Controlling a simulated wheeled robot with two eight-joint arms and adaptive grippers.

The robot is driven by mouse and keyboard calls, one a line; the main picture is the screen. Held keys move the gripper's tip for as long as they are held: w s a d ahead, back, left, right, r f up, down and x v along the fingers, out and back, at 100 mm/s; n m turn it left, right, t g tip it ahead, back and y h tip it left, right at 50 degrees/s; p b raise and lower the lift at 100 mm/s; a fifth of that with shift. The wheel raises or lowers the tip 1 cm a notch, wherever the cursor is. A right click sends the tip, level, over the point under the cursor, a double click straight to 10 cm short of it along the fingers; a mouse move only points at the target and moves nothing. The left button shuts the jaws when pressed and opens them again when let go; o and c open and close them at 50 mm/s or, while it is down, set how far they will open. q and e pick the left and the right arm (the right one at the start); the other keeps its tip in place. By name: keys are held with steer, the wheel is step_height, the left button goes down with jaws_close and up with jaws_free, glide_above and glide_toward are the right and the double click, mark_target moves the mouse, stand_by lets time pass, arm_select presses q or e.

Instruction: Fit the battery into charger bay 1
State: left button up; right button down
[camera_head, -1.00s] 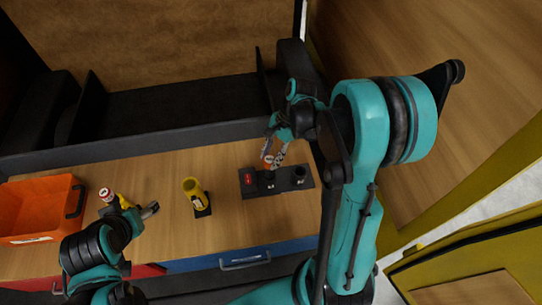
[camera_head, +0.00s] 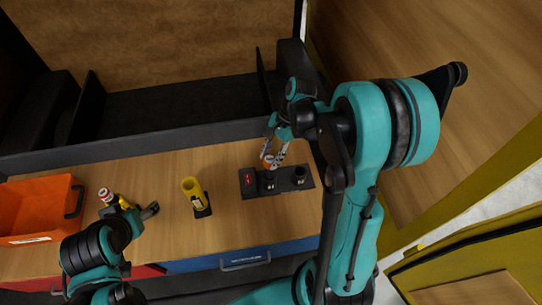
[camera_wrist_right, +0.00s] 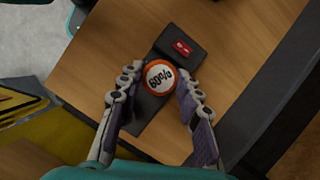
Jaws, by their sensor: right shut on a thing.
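The battery is a round piece with an orange rim and a white top marked 60% (camera_wrist_right: 158,77). It also shows in the head view (camera_head: 268,161). My right gripper (camera_head: 270,162) is shut on it, with one finger on each side in the right wrist view (camera_wrist_right: 157,92). The dark charger (camera_head: 250,192) lies on the bench below, with a red display at its left end and two round bays. In the head view the battery appears just behind the nearer bay; its height above the charger is hard to judge. My left gripper (camera_head: 136,211) is at the left; its jaws are unclear.
A yellow holder (camera_head: 192,190) stands left of the charger on a dark base. An orange crate (camera_head: 35,195) sits at the far left. Bare bench (camera_head: 235,225) lies in front of the charger.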

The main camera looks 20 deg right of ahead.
steer(key=shift+f+b, duration=3.75)
steer(key=shift+f, duration=0.15)
stand_by(0.4)
steer(key=c, duration=1)
jaws_free()
steer(key=shift+r, duration=0.1)
steer(key=v, duration=1.2)
